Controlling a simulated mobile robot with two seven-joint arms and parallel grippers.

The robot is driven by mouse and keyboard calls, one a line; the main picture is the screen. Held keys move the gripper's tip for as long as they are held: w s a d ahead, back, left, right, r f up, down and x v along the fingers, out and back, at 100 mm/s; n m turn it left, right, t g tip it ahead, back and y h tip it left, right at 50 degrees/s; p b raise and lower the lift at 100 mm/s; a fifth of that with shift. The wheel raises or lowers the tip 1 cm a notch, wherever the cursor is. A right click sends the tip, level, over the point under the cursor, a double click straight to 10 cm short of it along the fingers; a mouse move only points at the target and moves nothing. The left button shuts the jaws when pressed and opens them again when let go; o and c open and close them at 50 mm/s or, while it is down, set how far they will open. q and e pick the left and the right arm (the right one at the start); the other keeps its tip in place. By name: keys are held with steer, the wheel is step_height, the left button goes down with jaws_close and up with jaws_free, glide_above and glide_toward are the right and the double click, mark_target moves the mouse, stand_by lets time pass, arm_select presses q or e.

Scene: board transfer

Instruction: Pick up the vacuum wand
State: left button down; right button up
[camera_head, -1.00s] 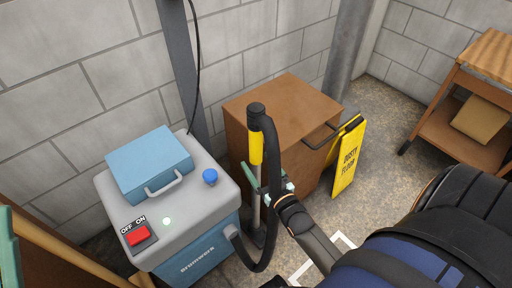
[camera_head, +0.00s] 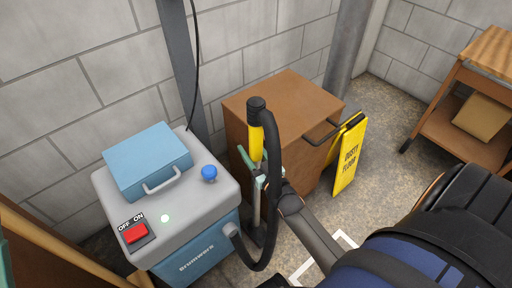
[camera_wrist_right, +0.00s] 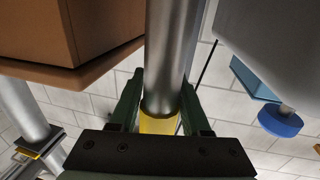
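The vacuum wand stands upright, with a black cap, a yellow section (camera_head: 256,143) and a black hose bending down beside it. Its grey tube (camera_wrist_right: 168,55) and a yellow part show in the right wrist view. My right gripper (camera_head: 266,182) is at the wand below the yellow section, partly covered by the hose. In the right wrist view its two dark green fingers (camera_wrist_right: 160,100) lie close against both sides of the tube and look shut on it. Only a teal sliver at the head view's lower left edge may be my left gripper; its state is not shown.
The blue and grey vacuum machine (camera_head: 170,220), with a red switch (camera_head: 136,233) and blue knob (camera_head: 209,172), stands left of the wand. A brown cabinet (camera_head: 290,105) is close behind it. A yellow floor sign (camera_head: 347,160) and wooden cart (camera_head: 455,125) are at right.

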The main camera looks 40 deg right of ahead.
jaws_close()
steer(key=shift+r, duration=0.1)
